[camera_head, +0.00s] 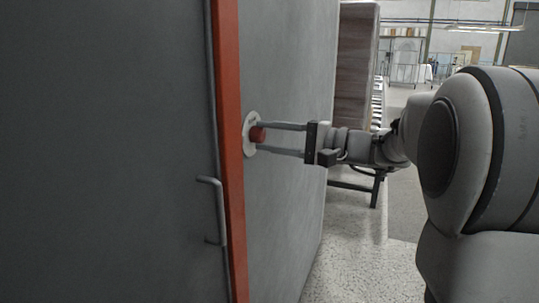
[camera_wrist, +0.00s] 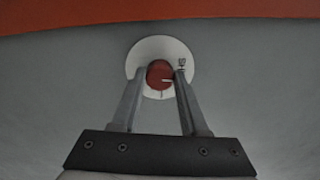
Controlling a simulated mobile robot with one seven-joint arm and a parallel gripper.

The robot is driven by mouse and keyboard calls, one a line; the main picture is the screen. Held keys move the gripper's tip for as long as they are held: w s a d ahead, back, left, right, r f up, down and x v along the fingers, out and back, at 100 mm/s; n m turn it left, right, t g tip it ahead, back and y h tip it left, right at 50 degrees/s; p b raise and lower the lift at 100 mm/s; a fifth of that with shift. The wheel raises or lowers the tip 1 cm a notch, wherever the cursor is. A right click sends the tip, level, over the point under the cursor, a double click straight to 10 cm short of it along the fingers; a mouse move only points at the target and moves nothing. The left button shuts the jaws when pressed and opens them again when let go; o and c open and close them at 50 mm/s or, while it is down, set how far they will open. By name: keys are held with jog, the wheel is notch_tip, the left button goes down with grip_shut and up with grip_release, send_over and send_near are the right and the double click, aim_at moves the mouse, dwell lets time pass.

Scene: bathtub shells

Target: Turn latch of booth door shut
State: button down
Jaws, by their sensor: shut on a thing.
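The latch is a red round knob (camera_head: 258,134) on a white round plate (camera_head: 249,146), set on the grey booth wall just right of the door's orange-red frame edge. In the wrist view the red knob (camera_wrist: 159,75) has a pale mark on its face, and the white plate (camera_wrist: 160,45) has a small dark symbol at upper right. My gripper (camera_head: 262,138) reaches in from the right, with one finger on each side of the knob, shut on it. The fingertips also flank the knob in the wrist view (camera_wrist: 160,76). The fingers hide part of the plate.
The grey door (camera_head: 110,150) with a bent metal handle (camera_head: 214,210) stands at the left. The orange-red frame strip (camera_head: 229,160) runs upright beside it. A brown panelled stack (camera_head: 355,70) and a dark-legged stand (camera_head: 355,188) are behind my arm. Speckled floor (camera_head: 350,255) is clear below.

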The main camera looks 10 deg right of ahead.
jog(key=shift+f+n+b, duration=0.15)
jog(key=shift+n+b, duration=0.65)
jog(key=shift+b, duration=0.15)
jog(key=shift+c, duration=2.1)
grip_release()
jog(key=p+v, duration=0.3)
jog(key=v, duration=1.4)
jog(key=shift+s+d, duration=0.15)
jog(key=shift+d, duration=0.05)
